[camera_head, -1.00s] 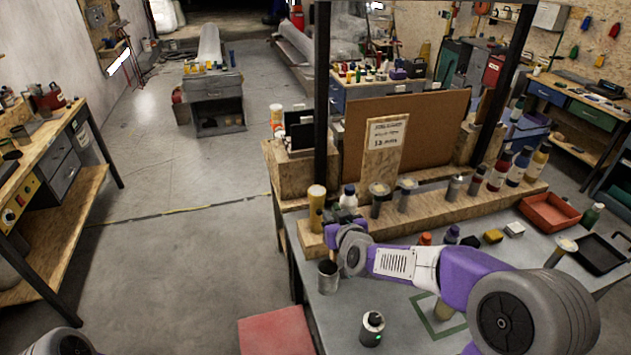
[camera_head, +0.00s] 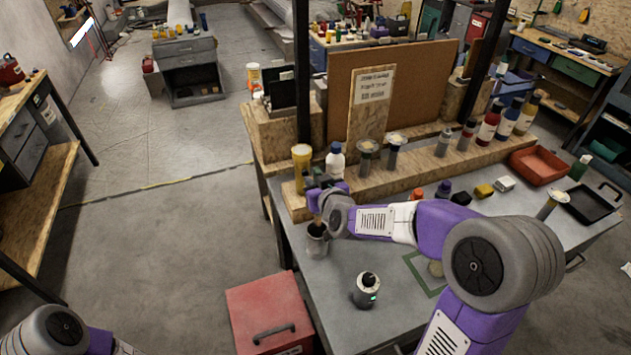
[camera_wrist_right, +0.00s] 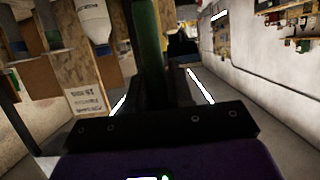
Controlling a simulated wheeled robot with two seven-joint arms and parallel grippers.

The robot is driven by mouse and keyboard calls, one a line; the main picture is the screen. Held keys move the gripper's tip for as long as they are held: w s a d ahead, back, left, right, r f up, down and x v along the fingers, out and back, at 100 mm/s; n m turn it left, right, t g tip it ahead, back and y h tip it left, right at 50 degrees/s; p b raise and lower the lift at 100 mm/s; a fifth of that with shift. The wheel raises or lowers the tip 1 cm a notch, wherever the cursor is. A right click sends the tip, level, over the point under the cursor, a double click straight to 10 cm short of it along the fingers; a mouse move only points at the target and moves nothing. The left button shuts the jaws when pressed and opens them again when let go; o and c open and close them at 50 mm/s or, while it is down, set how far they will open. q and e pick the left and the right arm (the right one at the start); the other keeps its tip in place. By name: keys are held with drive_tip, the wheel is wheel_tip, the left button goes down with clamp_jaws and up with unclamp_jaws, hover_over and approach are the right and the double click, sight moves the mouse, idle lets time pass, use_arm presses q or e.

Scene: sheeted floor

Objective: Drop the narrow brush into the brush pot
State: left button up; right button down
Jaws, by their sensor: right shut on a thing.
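The brush pot (camera_head: 317,243) is a small grey metal cup near the left edge of the grey bench. My right gripper (camera_head: 318,200) is right above it and shut on the narrow brush. A brownish part of the brush (camera_head: 317,221) shows at the pot's mouth; I cannot tell if its end is inside the rim. In the wrist view the brush's dark green shaft (camera_wrist_right: 149,45) stands between the fingers of my right gripper (camera_wrist_right: 158,92). My left arm shows at the bottom left, but its gripper is out of frame.
A red box (camera_head: 270,317) is beside the bench. Bench front is mostly clear.

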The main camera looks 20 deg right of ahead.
wheel_tip(320, 180, down, 12)
drive_tip(key=b, duration=0.9)
drive_tip(key=shift+r, duration=0.2)
drive_tip(key=c, duration=0.9)
unclamp_jaws()
approach(319, 218)
drive_tip(key=w+f, duration=0.2)
drive_tip(key=f, duration=0.1)
drive_tip(key=w+f, duration=0.1)
drive_tip(key=shift+d+f, duration=0.1)
drive_tip(key=shift+f, duration=0.15)
drive_tip(key=shift+s, duration=0.1)
